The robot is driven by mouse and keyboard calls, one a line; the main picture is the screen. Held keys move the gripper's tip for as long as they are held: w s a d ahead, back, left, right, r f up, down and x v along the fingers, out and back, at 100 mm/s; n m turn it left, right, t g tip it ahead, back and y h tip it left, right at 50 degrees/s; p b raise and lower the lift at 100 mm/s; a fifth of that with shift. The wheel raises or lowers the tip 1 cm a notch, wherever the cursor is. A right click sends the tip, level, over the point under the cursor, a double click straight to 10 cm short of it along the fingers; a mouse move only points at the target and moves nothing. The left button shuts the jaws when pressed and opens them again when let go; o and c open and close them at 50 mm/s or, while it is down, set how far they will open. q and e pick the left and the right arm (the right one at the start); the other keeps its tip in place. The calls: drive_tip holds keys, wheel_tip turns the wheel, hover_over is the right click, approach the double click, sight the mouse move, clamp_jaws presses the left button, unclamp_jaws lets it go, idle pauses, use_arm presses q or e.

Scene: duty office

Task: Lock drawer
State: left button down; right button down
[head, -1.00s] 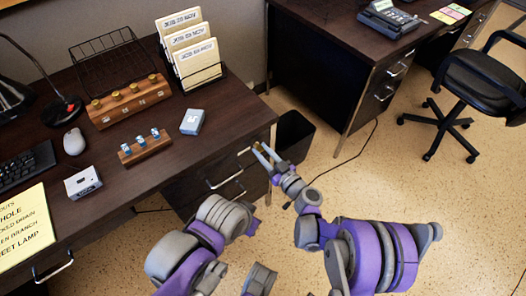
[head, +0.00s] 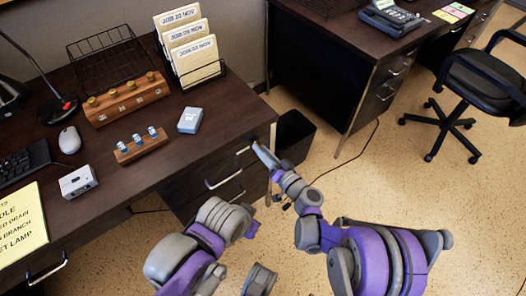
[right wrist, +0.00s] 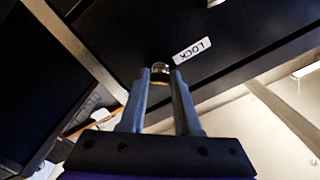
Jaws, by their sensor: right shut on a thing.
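The desk drawers (head: 208,190) are in the dark desk's front, left of my right gripper in the head view, and look closed. My right gripper (head: 262,152) is at the top right of that front. In the right wrist view its fingers (right wrist: 160,78) are shut on a small brass lock key (right wrist: 160,68) at the dark panel. The key's shape is mostly hidden between the fingertips. A white label (right wrist: 192,50) reading LOCK, upside down, is just right of it.
The desk top (head: 215,115) holds a card rack (head: 190,50), a wooden stamp block (head: 125,100) and a grey box (head: 190,120). A black bin (head: 294,135) stands right of my right gripper. A chair (head: 480,85) is at the right; open floor lies between.

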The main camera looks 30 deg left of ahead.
drive_tip(key=shift+m+b, duration=1.05)
drive_tip(key=shift+m, duration=4.05)
drive_tip(key=c, duration=0.6)
unclamp_jaws()
drive_tip(key=shift+d, duration=0.1)
drive_tip(key=p+v, duration=0.1)
drive_tip(key=v, duration=0.9)
drive_tip(key=shift+s+d, duration=0.1)
drive_tip(key=shift+d, duration=0.15)
